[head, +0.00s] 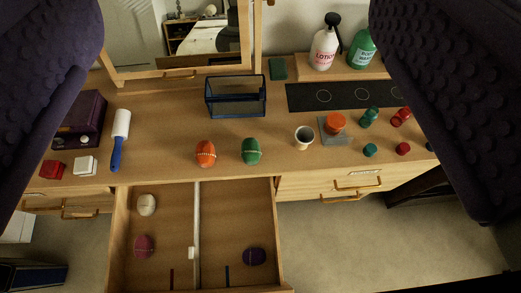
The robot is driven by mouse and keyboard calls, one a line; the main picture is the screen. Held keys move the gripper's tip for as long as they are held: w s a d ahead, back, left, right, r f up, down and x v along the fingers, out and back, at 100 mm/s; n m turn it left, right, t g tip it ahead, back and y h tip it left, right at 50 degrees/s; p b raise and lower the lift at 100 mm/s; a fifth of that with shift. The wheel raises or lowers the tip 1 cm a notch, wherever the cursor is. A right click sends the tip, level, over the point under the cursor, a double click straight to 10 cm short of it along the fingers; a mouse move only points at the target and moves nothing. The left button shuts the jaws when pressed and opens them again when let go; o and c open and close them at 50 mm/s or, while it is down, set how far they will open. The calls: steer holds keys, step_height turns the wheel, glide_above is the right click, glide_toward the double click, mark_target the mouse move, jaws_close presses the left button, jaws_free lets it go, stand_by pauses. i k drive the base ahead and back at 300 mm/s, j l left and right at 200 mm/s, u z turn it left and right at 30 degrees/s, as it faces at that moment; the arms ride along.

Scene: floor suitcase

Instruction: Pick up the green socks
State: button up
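The green socks (251,151) are a rolled ball with a pale band, resting on the wooden dresser top (180,160) near its front edge. Orange socks (205,153) of similar form sit just to the left of them. My gripper (250,205) shows as two dark, studded fingers at the left and right sides of the picture. They are wide apart with nothing held between them, and the green socks lie farther off, in the gap between them. No part of the green socks is hidden by the fingers.
An open drawer (181,235) juts out below, holding white, pink and purple sock balls beside a divider. A dark wire basket (235,96) stands behind the green socks. A white cup (304,138) is to their right, a lint roller (119,138) far left. Bottles (324,45) stand behind.

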mark_target(251, 154)
steer(key=i+l+u, duration=0.15)
steer(key=l+u, duration=0.25)
steer(key=l, duration=0.3)
steer(key=l+u, duration=0.4)
steer(key=l, duration=0.35)
steer(key=i+l+u, duration=0.45)
steer(key=i+l, duration=0.15)
